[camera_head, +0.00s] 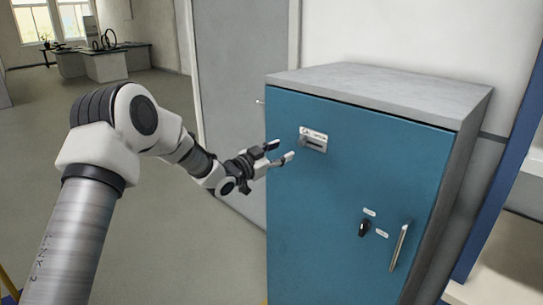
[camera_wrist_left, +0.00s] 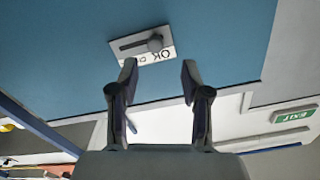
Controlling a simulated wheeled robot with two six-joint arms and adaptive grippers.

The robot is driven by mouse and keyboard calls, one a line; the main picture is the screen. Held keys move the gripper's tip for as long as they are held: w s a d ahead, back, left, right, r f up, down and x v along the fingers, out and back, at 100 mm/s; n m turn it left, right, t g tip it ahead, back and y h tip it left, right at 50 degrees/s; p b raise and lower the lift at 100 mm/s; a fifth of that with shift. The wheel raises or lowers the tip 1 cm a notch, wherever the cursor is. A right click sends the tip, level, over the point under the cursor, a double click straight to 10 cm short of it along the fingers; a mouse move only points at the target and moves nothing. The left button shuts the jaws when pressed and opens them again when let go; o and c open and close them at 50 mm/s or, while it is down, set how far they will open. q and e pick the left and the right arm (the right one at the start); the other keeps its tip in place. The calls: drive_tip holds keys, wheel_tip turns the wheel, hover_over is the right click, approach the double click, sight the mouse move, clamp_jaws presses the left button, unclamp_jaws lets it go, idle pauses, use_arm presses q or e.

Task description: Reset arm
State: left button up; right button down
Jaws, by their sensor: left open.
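My left gripper (camera_head: 280,152) is open and empty, held in front of the upper left of a blue cabinet (camera_head: 340,195). In the left wrist view both fingers of the left gripper (camera_wrist_left: 158,80) are spread apart, with nothing between them. Ahead of the fingertips is a small plate with a slider (camera_head: 314,141) on the cabinet door; it also shows in the left wrist view (camera_wrist_left: 141,45). The fingertips look apart from the plate. My right gripper is not in view.
The cabinet door has a dark knob (camera_head: 364,228) and a metal handle (camera_head: 399,247) lower right. A grey door (camera_head: 240,80) stands behind the arm. Shelving (camera_head: 505,250) is at the right. Open floor (camera_head: 165,230) lies at the left, with a desk (camera_head: 105,65) far back.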

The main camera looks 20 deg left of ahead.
use_arm(q)
drive_tip(key=v, duration=0.4)
drive_tip(key=shift+s, duration=0.1)
drive_tip(key=s+d+f+n+g, duration=0.1)
drive_tip(key=s+d+f+g, duration=0.3)
drive_tip(key=f, duration=0.7)
drive_tip(key=s+d+f+g+y, duration=0.1)
drive_tip(key=s+d+f, duration=0.2)
drive_tip(key=s+f, duration=0.5)
drive_tip(key=s+d+f+n+g, duration=0.1)
drive_tip(key=s+d+f+g, duration=0.2)
drive_tip(key=f, duration=1)
drive_tip(key=s+f+n+g+y, duration=0.1)
drive_tip(key=s+f+g, duration=0.3)
drive_tip(key=s, duration=0.6)
drive_tip(key=s+f+n+g+y, duration=0.1)
drive_tip(key=s+f+n+y, duration=0.1)
drive_tip(key=s+f, duration=0.6)
drive_tip(key=s+a+r+n+g+y, duration=0.1)
drive_tip(key=s+g, duration=0.1)
drive_tip(key=s, duration=0.4)
drive_tip(key=s+a+r+n+g+y, duration=0.1)
drive_tip(key=s+n+g, duration=0.1)
drive_tip(key=s, duration=0.5)
drive_tip(key=shift+s+r, duration=0.25)
drive_tip(key=shift+r, duration=0.1)
